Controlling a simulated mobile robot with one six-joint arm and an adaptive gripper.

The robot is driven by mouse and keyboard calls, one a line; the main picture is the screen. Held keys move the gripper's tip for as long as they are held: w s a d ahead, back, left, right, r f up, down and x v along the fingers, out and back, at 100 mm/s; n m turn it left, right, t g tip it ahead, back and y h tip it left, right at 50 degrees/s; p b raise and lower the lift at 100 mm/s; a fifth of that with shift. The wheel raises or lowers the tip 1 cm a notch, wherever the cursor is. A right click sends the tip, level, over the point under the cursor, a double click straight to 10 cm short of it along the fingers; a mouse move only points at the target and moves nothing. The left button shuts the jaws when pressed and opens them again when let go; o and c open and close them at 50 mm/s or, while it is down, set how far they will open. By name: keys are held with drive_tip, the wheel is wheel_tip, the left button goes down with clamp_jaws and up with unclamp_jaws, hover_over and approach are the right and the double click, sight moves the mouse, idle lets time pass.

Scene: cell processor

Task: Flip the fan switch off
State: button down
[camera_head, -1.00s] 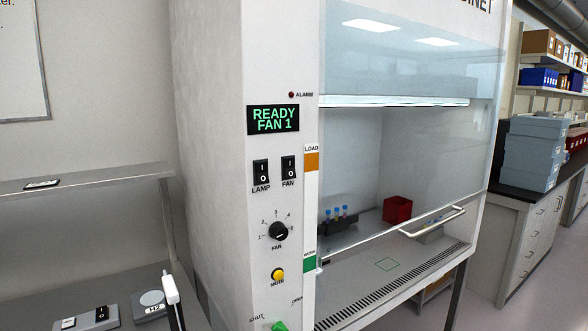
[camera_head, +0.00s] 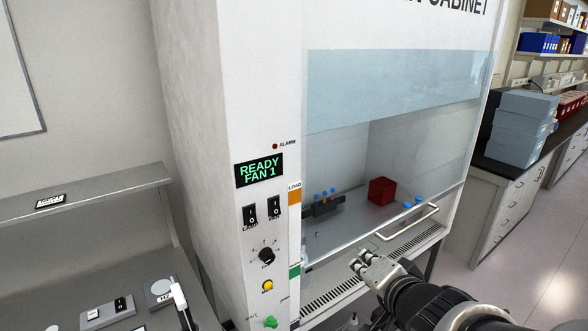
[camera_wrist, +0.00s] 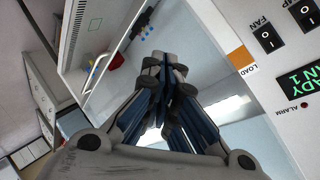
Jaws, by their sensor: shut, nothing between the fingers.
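The fan switch (camera_head: 274,210) is a black rocker marked I above O on the white front panel of the cabinet, right of the similar lamp switch (camera_head: 250,214). Which side is pressed in is too small to tell. The display (camera_head: 259,170) above reads "READY FAN 1". My gripper (camera_head: 361,263) is shut and empty, in front of the cabinet, to the right of and below the switch, and apart from it. In the wrist view the fan switch (camera_wrist: 267,37) shows turned at the upper right, to the right of the shut fingers (camera_wrist: 165,66).
Below the switches are a round fan knob (camera_head: 267,255), a yellow mute button (camera_head: 267,285) and a green knob (camera_head: 270,322). The glass sash has a white handle (camera_head: 408,224) close behind my gripper. Inside stand a red box (camera_head: 381,190) and a tube rack (camera_head: 323,205).

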sight(279, 210)
drive_tip(key=a+r+m+y+p, duration=0.2)
drive_tip(key=a+r+y+p, duration=0.4)
drive_tip(key=a+r+p, duration=0.1)
drive_tip(key=shift+w+a+r, duration=0.15)
drive_tip(key=shift+a+r, duration=0.05)
drive_tip(key=shift+r, duration=0.05)
drive_tip(key=x, duration=1.4)
drive_tip(key=shift+a+f, duration=0.1)
drive_tip(key=shift+f, duration=0.05)
